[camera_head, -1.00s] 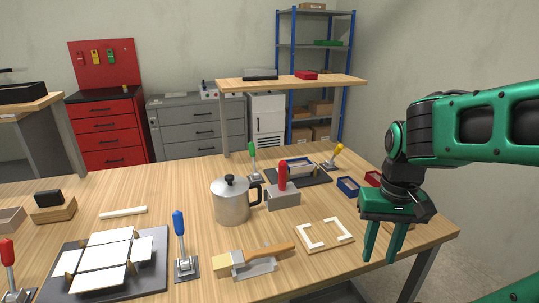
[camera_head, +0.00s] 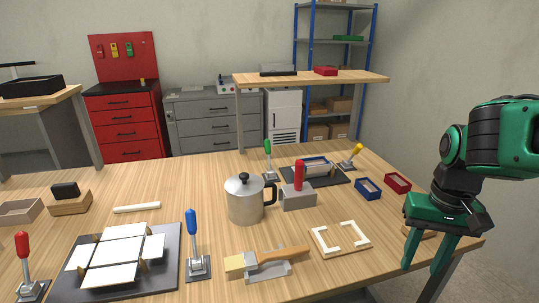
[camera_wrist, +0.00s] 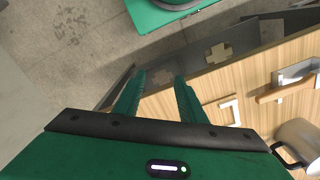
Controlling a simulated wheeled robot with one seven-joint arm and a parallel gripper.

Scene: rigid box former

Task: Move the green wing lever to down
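The green wing lever (camera_head: 267,147) stands upright on a small metal base at the back of the table, behind the metal pot and at the left edge of a dark plate. Its lower part shows just right of the pot. My gripper (camera_head: 426,268) hangs at the table's right edge, well to the right of and nearer than the lever. Its two green fingers are apart with nothing between them. In the wrist view my gripper (camera_wrist: 160,85) also shows spread fingers. The green lever does not show there.
A metal pot (camera_head: 244,203) and a red-handled block (camera_head: 298,196) stand in front of the green lever. A yellow lever (camera_head: 355,150) is at the plate's right. A blue lever (camera_head: 192,230) and red lever (camera_head: 24,255) stand upright front left. Blue (camera_head: 368,188) and red bins (camera_head: 397,183) sit right.

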